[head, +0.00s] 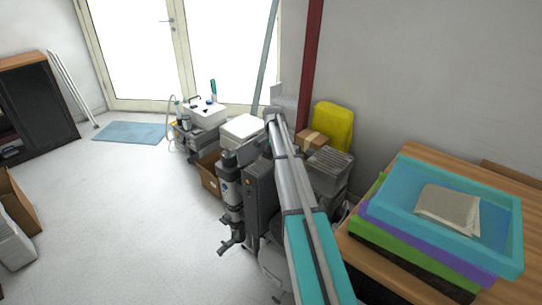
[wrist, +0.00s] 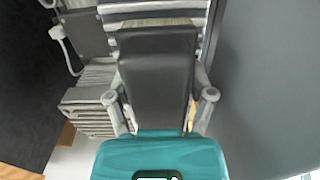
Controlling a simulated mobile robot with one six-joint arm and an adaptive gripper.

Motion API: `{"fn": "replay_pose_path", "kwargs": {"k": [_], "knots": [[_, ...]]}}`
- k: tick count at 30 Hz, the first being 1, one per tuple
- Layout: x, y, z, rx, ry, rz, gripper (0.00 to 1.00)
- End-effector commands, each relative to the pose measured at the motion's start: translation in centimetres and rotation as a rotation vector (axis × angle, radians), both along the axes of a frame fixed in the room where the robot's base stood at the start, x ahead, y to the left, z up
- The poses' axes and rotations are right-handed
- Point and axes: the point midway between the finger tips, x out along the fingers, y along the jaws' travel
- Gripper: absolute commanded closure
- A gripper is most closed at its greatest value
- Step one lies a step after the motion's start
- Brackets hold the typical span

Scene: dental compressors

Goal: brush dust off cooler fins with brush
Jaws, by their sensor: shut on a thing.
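In the wrist view my gripper (wrist: 158,75) is a dark block with grey finger links on both sides. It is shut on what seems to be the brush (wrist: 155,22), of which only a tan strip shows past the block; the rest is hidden. Grey ribbed surfaces, seemingly cooler fins (wrist: 88,112), lie left of the gripper, and more ribs show beyond its tip. I cannot tell whether the brush touches them. In the head view a grey finned unit (head: 325,165) stands behind my arm; my gripper cannot be clearly made out there.
Right of the arm, a wooden table (head: 440,160) bears stacked trays, the top one blue (head: 400,185) with a folded cloth. A yellow container (head: 333,126) and a cardboard box (head: 311,139) stand by the wall. A dark red post (head: 311,60) rises nearby.

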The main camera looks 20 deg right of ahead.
Motion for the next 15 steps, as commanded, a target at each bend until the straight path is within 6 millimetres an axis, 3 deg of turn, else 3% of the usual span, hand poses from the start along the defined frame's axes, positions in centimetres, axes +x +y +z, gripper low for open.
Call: {"fn": "replay_pose_path", "kwargs": {"k": [15], "knots": [[0.26, -0.61, -0.05, -0.003, -0.001, -0.002, 0.69]]}}
